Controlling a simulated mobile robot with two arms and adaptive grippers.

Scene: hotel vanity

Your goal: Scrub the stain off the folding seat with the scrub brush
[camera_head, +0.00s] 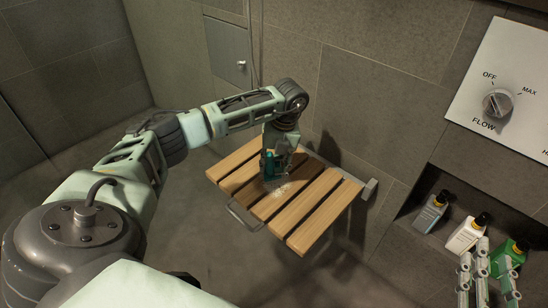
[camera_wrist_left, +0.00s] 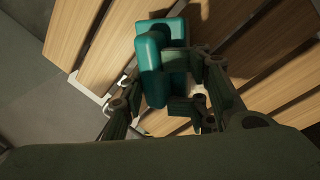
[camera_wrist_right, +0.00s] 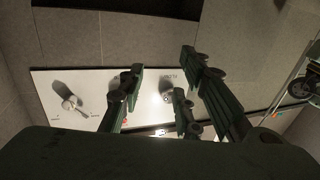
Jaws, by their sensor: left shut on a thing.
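The folding seat (camera_head: 318,208) is a slatted wooden seat folded down from the tiled wall. A pale whitish stain (camera_head: 279,190) shows on its middle slats. My left gripper (camera_head: 274,168) is over the seat, shut on the teal scrub brush (camera_wrist_left: 160,62). In the head view the brush (camera_head: 268,164) is partly hidden by the gripper and sits at the stain's far edge; I cannot tell whether its bristles touch the wood. My right gripper (camera_head: 486,275) is at the lower right, near the bottles; its fingers stand apart with nothing between them in the right wrist view (camera_wrist_right: 160,95).
A wall niche (camera_head: 409,218) at the right holds a grey bottle (camera_head: 430,213), a white bottle (camera_head: 466,236) and a green bottle (camera_head: 508,258). A white panel with a flow knob (camera_head: 497,102) is above it.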

